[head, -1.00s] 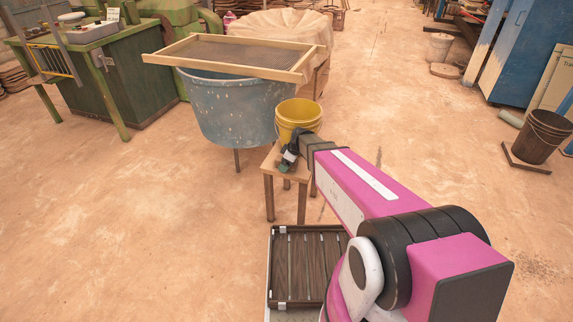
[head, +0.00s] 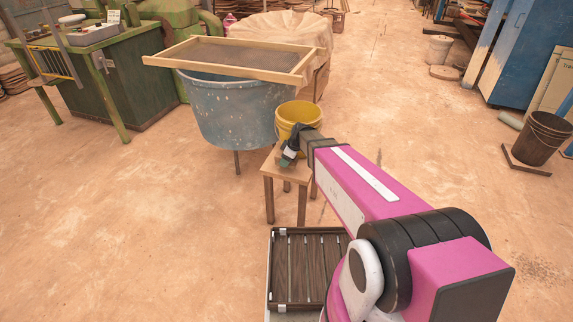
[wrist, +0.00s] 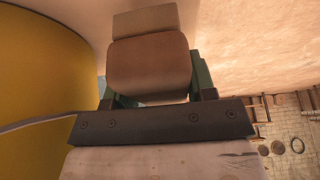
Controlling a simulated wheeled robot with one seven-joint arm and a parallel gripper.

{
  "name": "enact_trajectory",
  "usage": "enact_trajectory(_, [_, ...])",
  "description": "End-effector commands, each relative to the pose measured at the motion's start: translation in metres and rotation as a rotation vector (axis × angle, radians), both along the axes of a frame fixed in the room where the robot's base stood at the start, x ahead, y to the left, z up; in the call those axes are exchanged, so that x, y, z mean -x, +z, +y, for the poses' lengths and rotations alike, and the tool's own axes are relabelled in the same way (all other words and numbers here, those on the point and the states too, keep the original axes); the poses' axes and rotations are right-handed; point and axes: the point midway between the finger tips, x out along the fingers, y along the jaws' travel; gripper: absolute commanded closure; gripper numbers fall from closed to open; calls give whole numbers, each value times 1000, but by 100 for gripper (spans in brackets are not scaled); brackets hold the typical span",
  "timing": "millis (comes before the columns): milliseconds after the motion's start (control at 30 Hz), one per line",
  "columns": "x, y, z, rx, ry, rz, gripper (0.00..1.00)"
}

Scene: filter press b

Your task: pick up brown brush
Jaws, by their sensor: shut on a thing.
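The brown brush (wrist: 148,68) shows in the wrist view as a blocky brown body between my gripper's green fingers. My gripper (wrist: 157,84) is shut on it. In the head view my gripper (head: 287,160) is over the top of a small wooden stool (head: 268,170), close to the yellow bucket (head: 297,115). The brush cannot be made out there. I cannot tell whether the brush still touches the stool.
The yellow bucket's wall (wrist: 45,60) is close on the left in the wrist view. A large blue tub (head: 235,115) with a framed screen (head: 240,57) stands behind the stool. The floor to the left is clear.

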Motion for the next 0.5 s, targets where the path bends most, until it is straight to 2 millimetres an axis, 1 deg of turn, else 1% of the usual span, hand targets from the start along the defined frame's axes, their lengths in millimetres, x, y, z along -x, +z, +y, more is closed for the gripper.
enact_trajectory(33, [1, 12, 0, -1, 1, -4, 75])
enact_trajectory(67, [1, 19, 0, 0, 0, -5, 75])
enact_trajectory(100, [15, 23, 7, 0, 2, -2, 75])
enact_trajectory(200, [35, 37, 20, 1, 3, -2, 75])
enact_trajectory(400, [68, 61, 43, 0, 4, -2, 75])
enact_trajectory(500, [81, 70, 51, 0, 2, -1, 75])
